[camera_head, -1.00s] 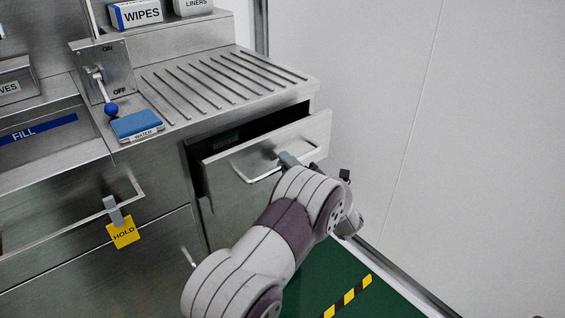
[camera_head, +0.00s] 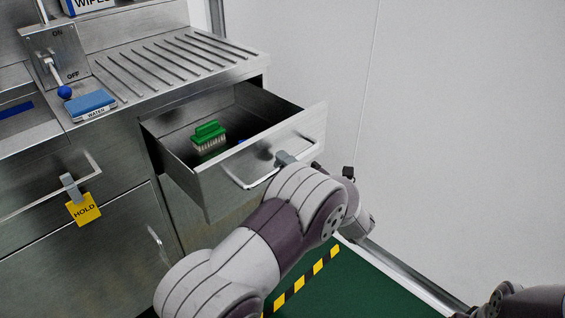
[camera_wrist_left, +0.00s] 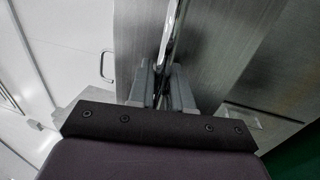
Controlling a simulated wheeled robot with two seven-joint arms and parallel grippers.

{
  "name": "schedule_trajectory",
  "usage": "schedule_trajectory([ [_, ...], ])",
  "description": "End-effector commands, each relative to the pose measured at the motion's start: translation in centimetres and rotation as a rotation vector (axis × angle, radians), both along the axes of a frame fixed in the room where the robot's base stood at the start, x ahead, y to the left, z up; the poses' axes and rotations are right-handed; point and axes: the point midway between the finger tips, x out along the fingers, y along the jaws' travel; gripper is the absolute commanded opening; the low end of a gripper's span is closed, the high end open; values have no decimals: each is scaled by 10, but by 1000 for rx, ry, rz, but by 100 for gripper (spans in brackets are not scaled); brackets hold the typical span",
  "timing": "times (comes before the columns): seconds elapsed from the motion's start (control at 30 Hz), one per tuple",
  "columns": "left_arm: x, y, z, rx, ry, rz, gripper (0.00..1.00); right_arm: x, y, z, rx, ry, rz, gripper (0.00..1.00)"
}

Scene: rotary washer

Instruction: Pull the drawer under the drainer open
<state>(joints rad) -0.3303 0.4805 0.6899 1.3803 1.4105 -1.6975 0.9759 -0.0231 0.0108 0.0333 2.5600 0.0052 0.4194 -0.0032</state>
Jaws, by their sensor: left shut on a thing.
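The steel drawer (camera_head: 198,178) under the ribbed drainer (camera_head: 165,68) stands well open. Its inside shows a green brush (camera_head: 208,137) with pale bristles and part of a small blue thing, mostly hidden by the drawer front. The drawer's bar handle (camera_head: 243,181) runs along the front. My left gripper (camera_head: 286,158) is shut on the handle, partly hidden by my own wrist. In the left wrist view both fingers of the left gripper (camera_wrist_left: 163,85) close around the shiny handle bar (camera_wrist_left: 172,35). My right arm shows only in part at the lower right corner; its gripper cannot be made out.
A yellow HOLD tag (camera_head: 84,209) hangs from a clip on the handle at left. A white wall (camera_head: 460,120) stands to the right. The green floor (camera_head: 345,290) has a yellow-black stripe.

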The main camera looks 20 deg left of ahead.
Motion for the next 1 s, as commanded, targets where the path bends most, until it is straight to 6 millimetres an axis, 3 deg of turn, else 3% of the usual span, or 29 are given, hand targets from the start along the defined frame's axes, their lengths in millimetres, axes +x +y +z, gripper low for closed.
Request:
schedule_trajectory([
  [0.3,0,0,-1,0,2,0,0,0,0,0,0,0,0,43],
  [0.33,0,0,-1,-1,1,0,29,0,0,0,0,0,0,43],
  [0.37,0,0,-1,-1,1,0,36,0,0,0,0,0,0,43],
  [0.67,-1,-2,0,-1,0,0,36,0,0,1,0,0,0,43],
  [0.77,-5,-15,-2,-2,1,-3,36,0,0,5,0,0,0,43],
  [1.0,-30,-73,-13,1,2,-5,36,0,0,17,0,0,0,43],
])
